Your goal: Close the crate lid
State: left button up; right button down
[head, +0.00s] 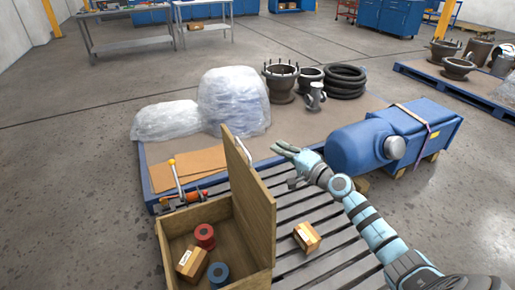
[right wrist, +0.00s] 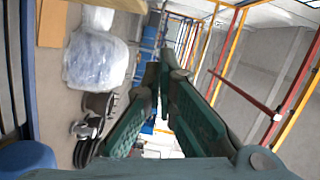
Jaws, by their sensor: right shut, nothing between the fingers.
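The wooden crate (head: 167,255) stands at the lower left of the head view, open at the top. Its lid (head: 262,215) stands up along the crate's right side. Inside are a red spool-like part (head: 204,235), a blue one (head: 218,273) and a small carton (head: 191,263). My right gripper (head: 281,148) is shut and empty, to the right of the lid's far upper part, apparently apart from it. Its closed fingers also show in the right wrist view (right wrist: 164,78), where I cannot make out the crate. My left gripper is not in view.
A small carton (head: 307,237) lies on the slatted surface (head: 322,262) right of the crate. A blue motor (head: 358,147) lies beyond my right arm. Wrapped bundles (head: 233,100) and a lever with a yellow knob (head: 175,178) are behind the crate.

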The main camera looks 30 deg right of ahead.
jog(key=w+a+f, duration=0.1)
jog(key=w+a, duration=0.4)
jog(key=w, duration=0.1)
jog(key=shift+f, duration=0.2)
jog(key=shift+a+p, duration=0.1)
jog(key=shift+p, duration=0.25)
